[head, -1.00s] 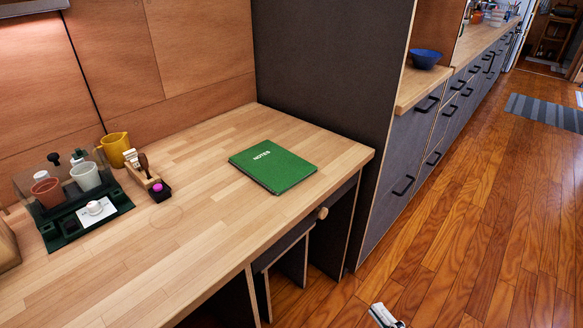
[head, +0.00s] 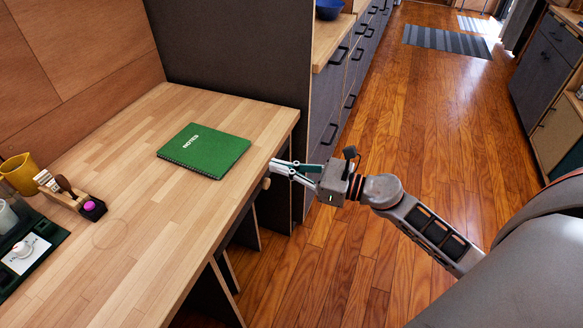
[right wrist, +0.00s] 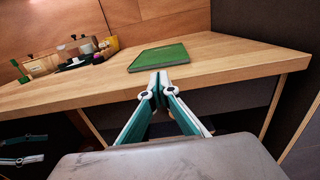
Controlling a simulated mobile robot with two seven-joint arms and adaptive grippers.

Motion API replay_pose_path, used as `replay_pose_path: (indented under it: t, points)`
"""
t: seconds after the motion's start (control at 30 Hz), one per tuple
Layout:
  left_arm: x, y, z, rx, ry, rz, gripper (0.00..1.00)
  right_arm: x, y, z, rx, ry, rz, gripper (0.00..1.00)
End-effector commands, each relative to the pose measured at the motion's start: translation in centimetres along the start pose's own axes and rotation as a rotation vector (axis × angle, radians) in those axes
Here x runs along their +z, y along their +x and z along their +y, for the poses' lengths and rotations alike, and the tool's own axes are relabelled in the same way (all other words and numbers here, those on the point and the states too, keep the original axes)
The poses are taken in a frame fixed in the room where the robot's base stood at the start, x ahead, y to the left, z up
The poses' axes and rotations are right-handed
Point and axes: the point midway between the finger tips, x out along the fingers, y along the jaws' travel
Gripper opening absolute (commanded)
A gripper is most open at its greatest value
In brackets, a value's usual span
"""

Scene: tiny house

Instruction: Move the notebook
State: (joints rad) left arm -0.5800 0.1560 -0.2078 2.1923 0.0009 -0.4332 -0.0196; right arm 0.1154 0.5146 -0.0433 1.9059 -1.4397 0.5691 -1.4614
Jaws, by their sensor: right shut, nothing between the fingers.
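The green notebook (head: 204,150), with "NOTES" on its cover and a spiral edge, lies flat on the wooden desk (head: 150,240) near the desk's right edge. It also shows in the right wrist view (right wrist: 159,57), ahead of the fingers. My right gripper (head: 275,165) is shut and empty at the desk's right edge, just right of the notebook. In the right wrist view its fingertips (right wrist: 159,77) meet in front of the desk edge, and a gap to the notebook seems to remain.
A yellow pitcher (head: 20,174), a wooden stamp holder (head: 62,192) and a dark green tray (head: 30,262) stand on the desk's left side. A dark panel (head: 230,50) rises behind the desk. The desk around the notebook is clear. Wooden floor (head: 420,130) lies open to the right.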

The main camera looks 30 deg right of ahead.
Motion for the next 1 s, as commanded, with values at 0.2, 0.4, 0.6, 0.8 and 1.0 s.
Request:
replay_pose_path:
  t: [0.2,0.4,0.6,0.8,1.0]
  points:
    - [0.0,0.1,-0.2,-0.004,0.000,0.000,0.57,0.3,4.4,-0.1,-0.001,0.000,-0.005,0.00]
    - [0.1,0.1,-0.4,-0.008,0.001,-0.003,0.57,0.2,7.2,0.0,-0.001,0.001,-0.003,0.00]
    - [0.1,0.1,-0.5,-0.009,0.002,-0.003,0.57,0.0,8.4,0.0,-0.001,0.002,-0.001,0.00]
    - [0.1,0.1,-0.5,-0.009,0.002,-0.004,0.57,0.0,8.5,0.0,-0.001,0.002,0.000,0.00]
    - [0.1,0.1,-0.4,-0.009,0.002,-0.004,0.57,0.0,8.6,0.0,-0.001,0.002,-0.001,0.00]
